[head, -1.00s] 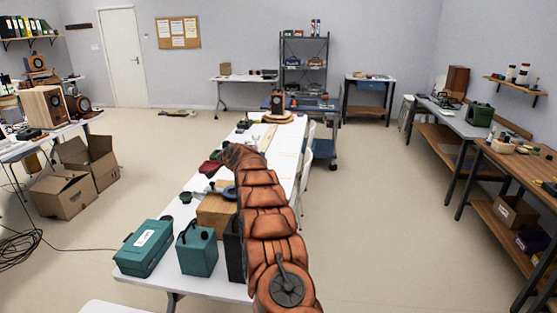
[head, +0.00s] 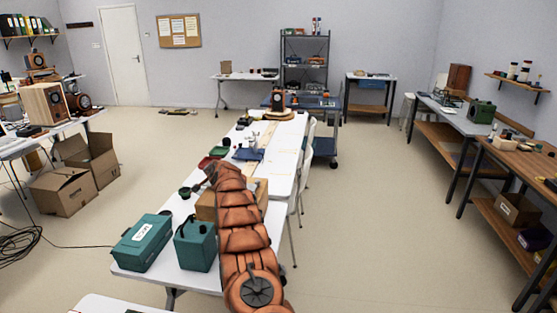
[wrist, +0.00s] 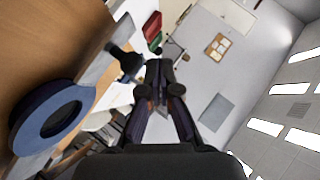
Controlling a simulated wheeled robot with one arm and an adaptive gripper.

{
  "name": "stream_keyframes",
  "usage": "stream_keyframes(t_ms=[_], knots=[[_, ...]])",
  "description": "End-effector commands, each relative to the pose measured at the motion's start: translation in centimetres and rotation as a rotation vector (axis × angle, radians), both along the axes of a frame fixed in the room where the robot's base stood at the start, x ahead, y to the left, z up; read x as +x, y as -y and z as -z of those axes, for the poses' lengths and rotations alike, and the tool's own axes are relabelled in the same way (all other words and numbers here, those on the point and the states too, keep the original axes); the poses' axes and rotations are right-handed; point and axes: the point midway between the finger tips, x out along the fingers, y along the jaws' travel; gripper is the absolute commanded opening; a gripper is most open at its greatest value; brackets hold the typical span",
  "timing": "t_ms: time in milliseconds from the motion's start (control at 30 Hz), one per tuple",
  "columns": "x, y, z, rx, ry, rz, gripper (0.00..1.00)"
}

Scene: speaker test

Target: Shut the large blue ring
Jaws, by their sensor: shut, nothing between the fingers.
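The large blue ring (wrist: 48,118) shows at the left of the wrist view. It is a thick ring with a dark centre, against a wooden surface (wrist: 45,35). A grey bar-like piece (wrist: 98,72) runs beside it, with a black knob (wrist: 126,61) near its end. My gripper (wrist: 159,70) is to the right of the ring and apart from it. Its fingers are together with nothing between them. In the head view my arm hides the ring and my gripper; part of the wooden block (head: 206,207) shows beside the arm.
A teal case (head: 142,243) and a teal box (head: 196,246) stand on the white table's near end. A dark green round item (head: 185,192) and a blue tray-like item (head: 247,154) lie farther along. White chairs (head: 306,150) stand at the table's right.

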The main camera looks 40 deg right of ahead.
Motion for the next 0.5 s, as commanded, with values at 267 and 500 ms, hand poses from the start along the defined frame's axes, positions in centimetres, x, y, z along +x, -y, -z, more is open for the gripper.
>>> stream_keyframes(t_ms=[267,500], knots=[[0.13,-0.22,0.81,0.0,0.001,0.0,0.0],[0.13,-0.23,0.79,0.0,0.001,0.0,0.0]])
